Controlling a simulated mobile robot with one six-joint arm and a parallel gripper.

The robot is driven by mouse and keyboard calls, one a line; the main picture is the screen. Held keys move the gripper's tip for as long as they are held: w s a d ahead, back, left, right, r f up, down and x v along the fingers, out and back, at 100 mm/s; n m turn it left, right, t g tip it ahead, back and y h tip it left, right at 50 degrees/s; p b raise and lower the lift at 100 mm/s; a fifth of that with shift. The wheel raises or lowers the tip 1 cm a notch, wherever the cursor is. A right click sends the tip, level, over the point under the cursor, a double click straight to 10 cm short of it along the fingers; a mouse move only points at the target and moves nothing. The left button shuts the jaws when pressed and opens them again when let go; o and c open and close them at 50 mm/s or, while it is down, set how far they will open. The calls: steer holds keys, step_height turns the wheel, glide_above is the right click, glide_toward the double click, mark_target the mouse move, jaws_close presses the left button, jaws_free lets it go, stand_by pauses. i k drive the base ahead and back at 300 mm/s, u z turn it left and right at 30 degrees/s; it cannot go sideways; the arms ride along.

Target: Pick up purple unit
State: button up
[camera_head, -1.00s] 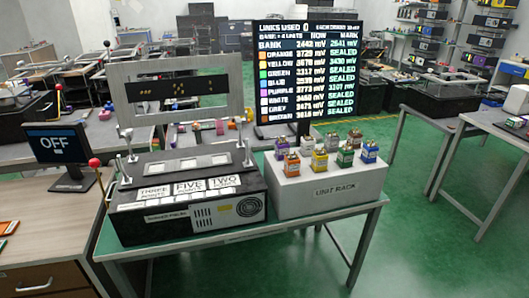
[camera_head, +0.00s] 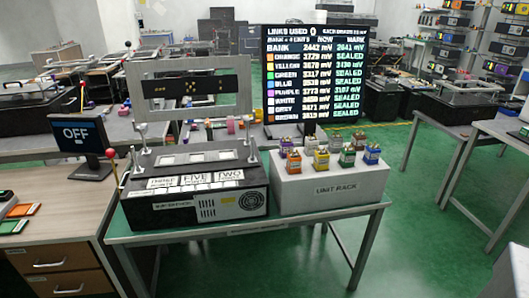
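The purple unit (camera_head: 286,146) is a small block with a metallic top. It stands upright in the back row at the left end of the grey unit rack (camera_head: 331,190), partly hidden behind the orange unit (camera_head: 294,163). The white unit (camera_head: 310,146) is to its right. Yellow (camera_head: 321,161), green (camera_head: 347,158) and blue (camera_head: 371,155) units continue the front row, with grey and brown units behind. My gripper is not visible, so its state does not show.
A black console (camera_head: 195,196) with upright posts and labelled keys stands left of the rack on the same table (camera_head: 245,231). A large readout screen (camera_head: 315,75) rises behind the rack. A monitor reading OFF (camera_head: 75,135) stands at left. Green floor is open at right.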

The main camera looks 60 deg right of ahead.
mark_target(286, 144)
steer(key=u, duration=0.7)
steer(key=i, duration=1.15)
steer(key=z, duration=3.2)
steer(key=i, duration=0.1)
steer(key=u, duration=1.15)
